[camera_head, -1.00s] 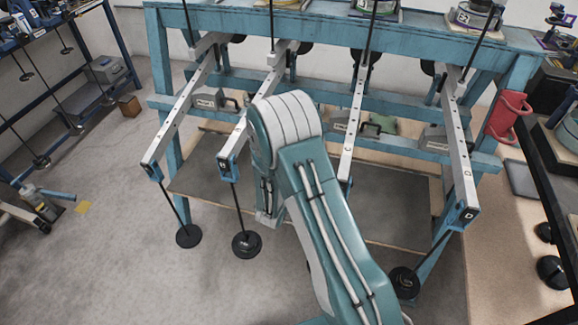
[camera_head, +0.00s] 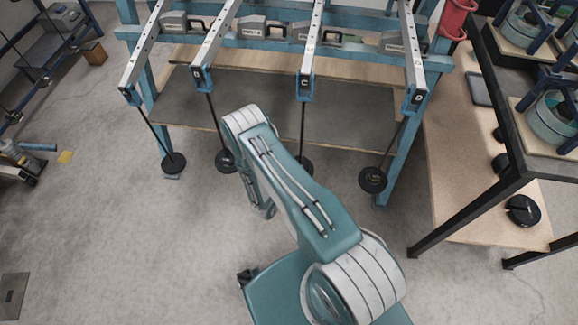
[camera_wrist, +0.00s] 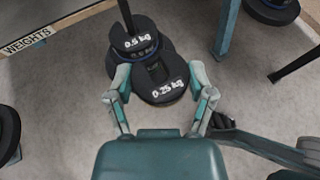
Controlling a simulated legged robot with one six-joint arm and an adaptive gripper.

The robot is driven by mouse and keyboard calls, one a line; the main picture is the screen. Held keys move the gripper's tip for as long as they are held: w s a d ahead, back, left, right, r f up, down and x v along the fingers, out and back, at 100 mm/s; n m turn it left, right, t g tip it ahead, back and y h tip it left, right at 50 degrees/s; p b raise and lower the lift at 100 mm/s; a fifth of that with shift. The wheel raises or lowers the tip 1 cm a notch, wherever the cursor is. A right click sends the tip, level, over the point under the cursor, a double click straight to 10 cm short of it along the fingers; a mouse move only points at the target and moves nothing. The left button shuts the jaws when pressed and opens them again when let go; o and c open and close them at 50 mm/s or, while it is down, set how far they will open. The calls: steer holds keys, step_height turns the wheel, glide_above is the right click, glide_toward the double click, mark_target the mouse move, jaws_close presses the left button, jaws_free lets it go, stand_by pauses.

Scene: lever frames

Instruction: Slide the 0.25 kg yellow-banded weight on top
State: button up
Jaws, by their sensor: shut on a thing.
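In the wrist view, my gripper (camera_wrist: 162,92) is closed around a dark slotted disc marked 0.25 kg (camera_wrist: 163,94), one finger on each side. Just beyond the disc is a dark weight marked 0.5 kg (camera_wrist: 131,44), on an upright hanger rod (camera_wrist: 127,15). The held disc's slot faces toward that stack and they overlap in the picture; I cannot tell whether they touch. In the head view, my arm hides the gripper and held disc, so I cannot tell which hanger this is.
A blue frame leg (camera_wrist: 227,28) stands close right of the stack. A board edge labelled WEIGHTS (camera_wrist: 27,40) is at left. In the head view, several hanging stacks, including one at right (camera_head: 373,181), hang from levers.

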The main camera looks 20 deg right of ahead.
steer(key=shift+w+d, duration=0.65)
steer(key=shift+w, duration=0.25)
steer(key=shift+w+d, duration=0.6)
steer(key=shift+w, duration=0.3)
steer(key=shift+w+d, duration=0.6)
steer(key=shift+w, duration=0.25)
steer(key=shift+w+d, duration=0.55)
steer(key=shift+w, duration=0.25)
stand_by(0.4)
steer(key=shift+f, duration=0.45)
stand_by(0.4)
steer(key=o, duration=1.1)
steer(key=shift+a, duration=0.1)
steer(key=v, duration=0.6)
steer(key=shift+s+a+r, duration=0.2)
steer(key=shift+a, duration=0.1)
stand_by(0.4)
